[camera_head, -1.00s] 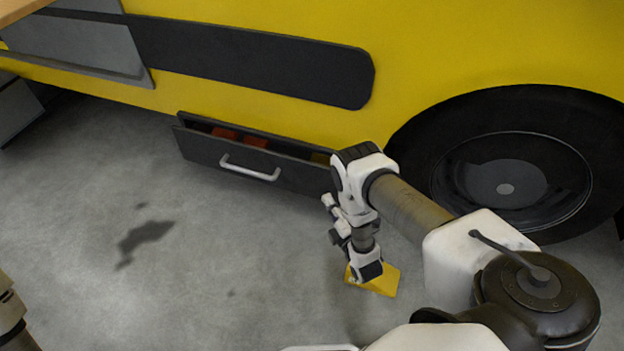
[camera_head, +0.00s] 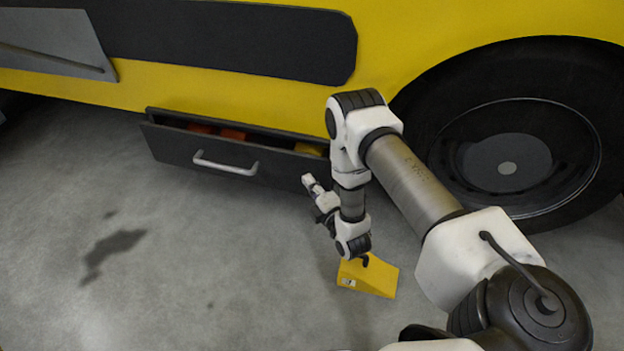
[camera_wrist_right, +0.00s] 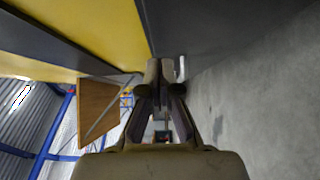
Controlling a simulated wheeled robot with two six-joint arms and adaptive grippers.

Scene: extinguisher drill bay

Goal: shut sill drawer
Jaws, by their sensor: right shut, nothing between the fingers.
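The sill drawer (camera_head: 205,160) is a dark grey box low on the yellow vehicle's side. It stands pulled out, its top open, with red and yellow things inside. Its pale bar handle (camera_head: 225,166) is on the front face. My right gripper (camera_head: 313,187) is shut and empty, in front of the drawer's right end and apart from the handle. In the right wrist view its fingers (camera_wrist_right: 158,80) are together, with the handle (camera_wrist_right: 181,68) beyond them and a dark grey face at the upper right. My left gripper is out of view.
A yellow wedge (camera_head: 372,277) lies on the floor below my right wrist. A large black wheel (camera_head: 520,140) is to the right. The grey floor (camera_head: 200,260) in front of the drawer is clear. A brown board (camera_wrist_right: 100,112) shows in the wrist view.

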